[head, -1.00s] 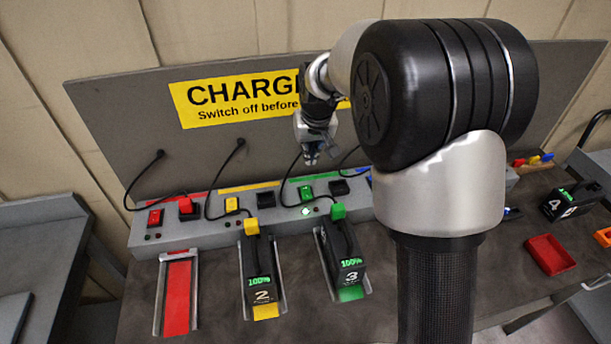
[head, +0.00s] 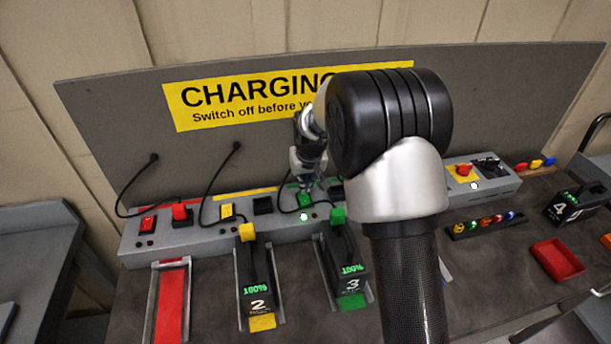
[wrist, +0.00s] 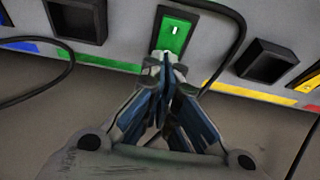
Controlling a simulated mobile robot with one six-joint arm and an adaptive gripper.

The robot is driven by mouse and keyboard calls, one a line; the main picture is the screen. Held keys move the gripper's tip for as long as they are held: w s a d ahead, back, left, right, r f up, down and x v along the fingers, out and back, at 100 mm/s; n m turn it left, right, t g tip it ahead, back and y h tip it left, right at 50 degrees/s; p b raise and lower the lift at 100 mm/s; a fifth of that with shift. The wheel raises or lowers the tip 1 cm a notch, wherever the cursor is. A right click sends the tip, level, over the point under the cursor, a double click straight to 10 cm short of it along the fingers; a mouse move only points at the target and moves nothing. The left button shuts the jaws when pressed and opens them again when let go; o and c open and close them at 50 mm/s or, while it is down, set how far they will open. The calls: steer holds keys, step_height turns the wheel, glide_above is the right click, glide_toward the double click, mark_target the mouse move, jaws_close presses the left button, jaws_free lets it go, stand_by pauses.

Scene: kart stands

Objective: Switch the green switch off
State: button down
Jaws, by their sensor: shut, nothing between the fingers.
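The green switch (head: 305,200) sits on the grey charging strip, between the yellow switch and a black socket. In the wrist view the green switch (wrist: 177,28) is a green rocker with a small white mark, in a dark frame. My gripper (head: 305,187) is shut and empty, pointing down at the switch. In the wrist view the fingertips of my gripper (wrist: 165,60) overlap the near end of the rocker; I cannot tell whether they touch it. A green lamp (head: 304,217) is lit just in front of the switch.
A black cable loops close beside the green switch. The green plug (head: 338,214) and battery 3 (head: 345,265) stand in front. The yellow switch (head: 227,211) and red switch (head: 147,224) are to the left. A red emergency button (head: 464,170) is to the right.

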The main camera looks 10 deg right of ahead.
steer(key=shift+w+f, duration=0.1)
steer(key=shift+f, duration=0.4)
steer(key=shift+w+f, duration=0.1)
steer(key=shift+f, duration=0.35)
steer(key=shift+s+r, duration=0.3)
steer(key=shift+s, duration=0.45)
